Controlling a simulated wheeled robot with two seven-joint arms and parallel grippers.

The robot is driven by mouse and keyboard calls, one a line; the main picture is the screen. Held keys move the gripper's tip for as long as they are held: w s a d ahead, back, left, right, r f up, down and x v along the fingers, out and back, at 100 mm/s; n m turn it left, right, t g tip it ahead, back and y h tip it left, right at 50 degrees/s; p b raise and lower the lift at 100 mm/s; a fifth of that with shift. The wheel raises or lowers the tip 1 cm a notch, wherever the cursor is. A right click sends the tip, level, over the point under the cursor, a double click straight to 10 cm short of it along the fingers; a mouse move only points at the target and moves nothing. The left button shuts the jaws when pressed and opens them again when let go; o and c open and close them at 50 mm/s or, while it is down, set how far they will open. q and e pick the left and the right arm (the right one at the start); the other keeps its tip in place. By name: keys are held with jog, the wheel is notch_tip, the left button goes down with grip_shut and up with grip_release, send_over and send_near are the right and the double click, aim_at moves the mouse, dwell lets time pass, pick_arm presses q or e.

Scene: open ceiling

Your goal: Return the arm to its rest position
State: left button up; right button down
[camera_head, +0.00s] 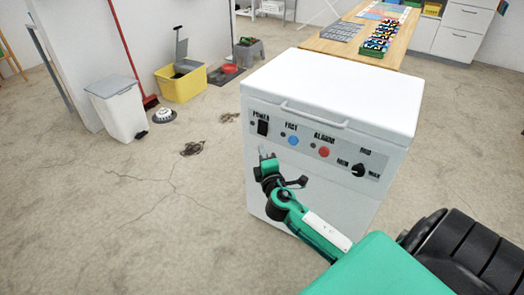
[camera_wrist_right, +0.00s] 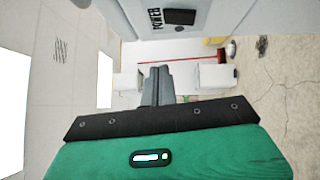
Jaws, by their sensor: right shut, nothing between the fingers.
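My right arm reaches in from the lower right in the head view, green with a white panel. Its right gripper (camera_head: 264,155) is shut and empty, in front of the white machine (camera_head: 262,190). In the right wrist view the closed fingers of the right gripper (camera_wrist_right: 158,75) point toward the far room. The machine's panel carries a black power switch (camera_head: 263,128), a blue button (camera_head: 293,141), a red button (camera_head: 323,152) and a black knob (camera_head: 358,170). The power switch also shows in the wrist view (camera_wrist_right: 180,17). The left gripper is not in view.
The machine has a lid with a handle (camera_head: 312,114). A white bin (camera_head: 117,108), a yellow bucket (camera_head: 180,84) and a red broom (camera_head: 150,100) stand at the upper left. A wooden table (camera_head: 345,48) lies behind. The cracked floor at left is mostly clear.

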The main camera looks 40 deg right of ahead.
dwell(0.4)
